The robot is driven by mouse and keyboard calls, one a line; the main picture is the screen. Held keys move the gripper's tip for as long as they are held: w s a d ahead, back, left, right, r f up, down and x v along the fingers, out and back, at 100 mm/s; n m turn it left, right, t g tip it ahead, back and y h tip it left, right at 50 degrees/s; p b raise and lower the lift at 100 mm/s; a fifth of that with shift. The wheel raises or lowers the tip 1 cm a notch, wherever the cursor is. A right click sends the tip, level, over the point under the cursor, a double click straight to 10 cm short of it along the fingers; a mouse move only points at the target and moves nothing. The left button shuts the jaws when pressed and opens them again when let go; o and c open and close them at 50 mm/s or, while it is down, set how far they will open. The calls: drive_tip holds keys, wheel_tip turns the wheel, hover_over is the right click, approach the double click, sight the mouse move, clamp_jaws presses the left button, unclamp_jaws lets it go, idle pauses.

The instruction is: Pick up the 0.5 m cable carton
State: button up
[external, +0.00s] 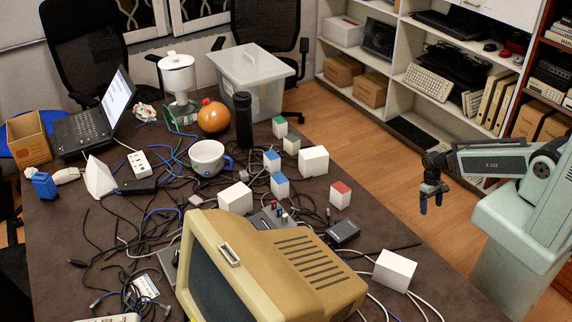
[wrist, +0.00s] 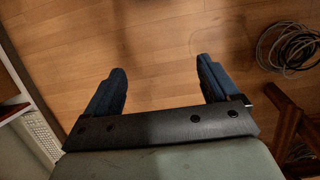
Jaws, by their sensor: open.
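Several small white cartons stand on the dark table, and I cannot read a length on any of them. They include a red-topped carton (external: 340,195), blue-topped cartons (external: 280,186) (external: 272,161), a green-topped carton (external: 280,127) and plain white ones (external: 313,160) (external: 235,198) (external: 394,270). I cannot tell which is the 0.5 m cable carton. My gripper (external: 431,203) hangs fingers down beyond the table's right edge, apart from every carton. In the wrist view my gripper (wrist: 162,68) is open and empty over the wooden floor, with no carton in sight.
A beige CRT monitor (external: 300,262) fills the near middle of the table. Loose cables (external: 110,230) cover much of the left side. Shelves (external: 400,75) line the back.

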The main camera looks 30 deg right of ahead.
drive_tip(key=w+a+r+m+t, duration=0.25)
drive_tip(key=w+a+r, duration=0.25)
drive_tip(key=w+r, duration=0.65)
drive_tip(key=w+a+r+m, duration=0.2)
drive_tip(key=w+a+r, duration=0.3)
drive_tip(key=a+r, duration=0.4)
wheel_tip(320, 180, up, 20)
drive_tip(key=m, duration=1.2)
hover_over(341, 187)
drive_tip(key=shift+t, duration=0.35)
drive_tip(key=shift+f, duration=6.4)
drive_tip(key=shift+c, duration=0.4)
